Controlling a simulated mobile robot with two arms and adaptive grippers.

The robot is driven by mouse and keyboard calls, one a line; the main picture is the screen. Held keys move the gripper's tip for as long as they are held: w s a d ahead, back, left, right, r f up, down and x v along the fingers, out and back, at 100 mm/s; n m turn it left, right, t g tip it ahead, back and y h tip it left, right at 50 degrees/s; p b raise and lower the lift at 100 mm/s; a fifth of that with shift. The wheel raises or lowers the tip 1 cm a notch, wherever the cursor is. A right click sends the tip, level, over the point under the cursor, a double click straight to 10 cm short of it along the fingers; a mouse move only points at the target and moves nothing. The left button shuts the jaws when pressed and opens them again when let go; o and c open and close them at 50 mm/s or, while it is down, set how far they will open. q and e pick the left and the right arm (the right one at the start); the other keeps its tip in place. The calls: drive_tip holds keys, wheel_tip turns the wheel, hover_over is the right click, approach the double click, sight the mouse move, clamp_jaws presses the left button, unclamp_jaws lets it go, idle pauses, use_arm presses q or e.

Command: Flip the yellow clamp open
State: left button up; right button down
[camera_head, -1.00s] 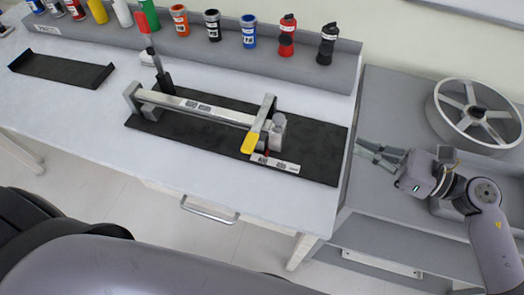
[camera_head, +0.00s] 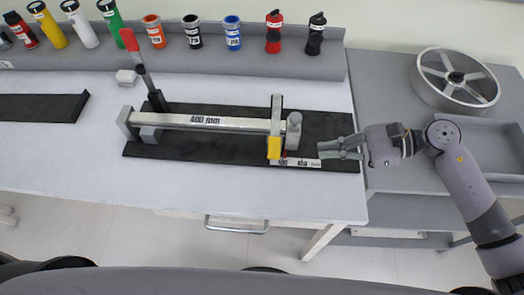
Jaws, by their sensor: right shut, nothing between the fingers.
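The yellow clamp (camera_head: 274,147) is a yellow-ended lever at the right end of the metal chassis rig (camera_head: 190,121), hanging at the rig's front side. The rig lies on a black mat (camera_head: 190,151) on the white table. At its left end a red-tipped lever (camera_head: 129,40) stands upright. My right gripper (camera_head: 322,149) is shut and empty, fingers pointing left. It is just right of the rig's end post, a short way right of the yellow clamp, and appears not to touch the clamp. My left gripper is not in view.
A ledge behind the rig (camera_head: 215,65) holds several coloured bottles. A spoked wheel (camera_head: 458,80) rests on the grey cart at right. The table front (camera_head: 200,186) is clear.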

sight(276, 125)
drive_tip(key=p+x, duration=0.3)
drive_tip(key=x, duration=0.5)
drive_tip(key=shift+a+p, duration=0.3)
drive_tip(key=shift+a, duration=0.05)
drive_tip(key=shift+a+f, duration=0.3)
drive_tip(key=shift+a, duration=0.25)
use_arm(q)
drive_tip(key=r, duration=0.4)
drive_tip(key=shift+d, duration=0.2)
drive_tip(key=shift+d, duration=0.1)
use_arm(e)
drive_tip(key=shift+r, duration=0.1)
